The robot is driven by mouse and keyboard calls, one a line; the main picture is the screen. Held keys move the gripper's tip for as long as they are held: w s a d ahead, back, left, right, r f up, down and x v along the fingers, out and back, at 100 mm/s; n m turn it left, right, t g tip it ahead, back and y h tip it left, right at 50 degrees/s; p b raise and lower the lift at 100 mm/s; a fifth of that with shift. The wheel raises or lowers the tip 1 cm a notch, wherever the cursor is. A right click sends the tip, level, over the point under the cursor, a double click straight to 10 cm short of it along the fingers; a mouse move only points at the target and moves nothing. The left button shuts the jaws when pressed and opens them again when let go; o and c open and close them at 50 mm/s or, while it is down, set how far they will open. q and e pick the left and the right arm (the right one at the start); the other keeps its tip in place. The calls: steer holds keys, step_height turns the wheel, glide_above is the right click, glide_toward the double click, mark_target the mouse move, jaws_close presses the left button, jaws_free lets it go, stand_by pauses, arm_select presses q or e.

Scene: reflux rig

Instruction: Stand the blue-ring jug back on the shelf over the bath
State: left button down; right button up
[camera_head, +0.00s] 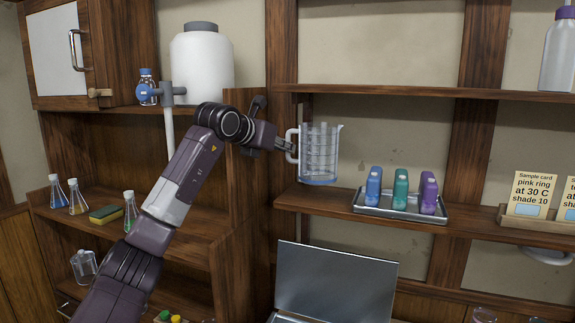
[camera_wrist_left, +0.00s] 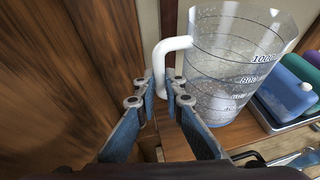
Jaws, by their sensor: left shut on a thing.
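The clear graduated jug (camera_head: 319,153) has a white handle and a bluish band around its base. It is upright at the left end of the shelf (camera_head: 335,202), beside the wooden upright. I cannot tell whether its base touches the shelf or hangs just above it. My left gripper (camera_head: 286,146) is shut on the jug's handle from the left. In the left wrist view my left fingers (camera_wrist_left: 168,88) close around the lower part of the white handle of the jug (camera_wrist_left: 228,65). My right gripper is not in view.
A metal tray (camera_head: 399,213) with blue, green and purple bottles stands on the same shelf, just right of the jug. Sample cards (camera_head: 529,195) stand further right. Below the shelf is a raised grey panel (camera_head: 335,283). A white tank (camera_head: 201,68) stands at upper left.

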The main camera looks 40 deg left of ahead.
mark_target(288, 159)
arm_select(q)
step_height(288, 159, down, 3)
steer(key=shift+w+d+f, duration=0.1)
steer(key=shift+f+p, duration=0.3)
steer(key=shift+f, duration=0.55)
steer(key=c, duration=2)
jaws_free()
steer(key=shift+c, duration=0.2)
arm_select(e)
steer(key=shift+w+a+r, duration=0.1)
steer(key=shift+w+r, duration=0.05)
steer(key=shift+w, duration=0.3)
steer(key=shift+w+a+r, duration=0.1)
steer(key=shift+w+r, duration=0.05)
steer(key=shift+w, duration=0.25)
